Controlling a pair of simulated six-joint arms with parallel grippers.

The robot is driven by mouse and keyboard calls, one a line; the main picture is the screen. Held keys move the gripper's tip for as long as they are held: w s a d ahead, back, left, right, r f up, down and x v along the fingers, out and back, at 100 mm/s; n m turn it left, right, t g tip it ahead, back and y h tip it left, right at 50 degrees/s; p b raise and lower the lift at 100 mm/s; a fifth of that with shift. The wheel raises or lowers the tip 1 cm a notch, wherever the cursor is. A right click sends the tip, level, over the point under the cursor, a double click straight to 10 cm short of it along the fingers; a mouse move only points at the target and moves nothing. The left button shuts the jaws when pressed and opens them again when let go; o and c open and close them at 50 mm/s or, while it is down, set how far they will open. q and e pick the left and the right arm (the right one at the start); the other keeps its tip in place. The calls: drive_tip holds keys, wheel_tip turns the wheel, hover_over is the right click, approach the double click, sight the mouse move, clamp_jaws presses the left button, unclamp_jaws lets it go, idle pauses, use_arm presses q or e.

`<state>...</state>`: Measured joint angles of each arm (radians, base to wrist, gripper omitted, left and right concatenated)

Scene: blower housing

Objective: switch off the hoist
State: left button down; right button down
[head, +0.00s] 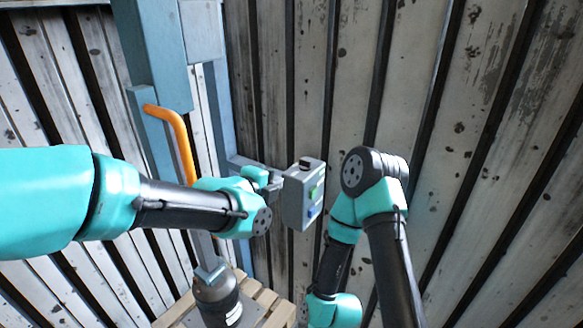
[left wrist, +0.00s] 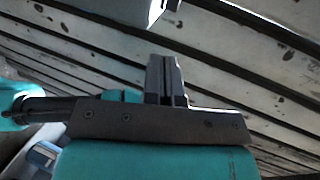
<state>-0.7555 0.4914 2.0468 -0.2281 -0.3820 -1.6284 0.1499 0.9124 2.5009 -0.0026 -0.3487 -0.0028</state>
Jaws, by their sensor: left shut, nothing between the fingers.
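A grey control box (head: 296,198) hangs in the middle of the head view, with a green button (head: 314,193) and a blue button (head: 313,211) on its right-hand face. A small black knob (head: 306,163) stands on its top. My left gripper (head: 273,184) is just left of the box, partly hidden by its own wrist; I cannot tell whether it touches the box. In the left wrist view its two dark fingers (left wrist: 166,78) are together and empty. Part of the grey box (left wrist: 115,10) shows at that view's top edge. My right gripper is not in view.
A blue column (head: 158,60) with a bent orange handle (head: 181,140) stands behind my left arm. A dark cylindrical unit (head: 218,297) is above a wooden pallet (head: 258,300) below. My right arm's links are close to the box's right. Corrugated walls (head: 450,130) close off the back.

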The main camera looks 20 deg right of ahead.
use_arm(q)
drive_tip(key=shift+r, duration=0.25)
approach(308, 165)
drive_tip(key=x, duration=0.7)
drive_tip(key=shift+f, duration=0.1)
idle(0.4)
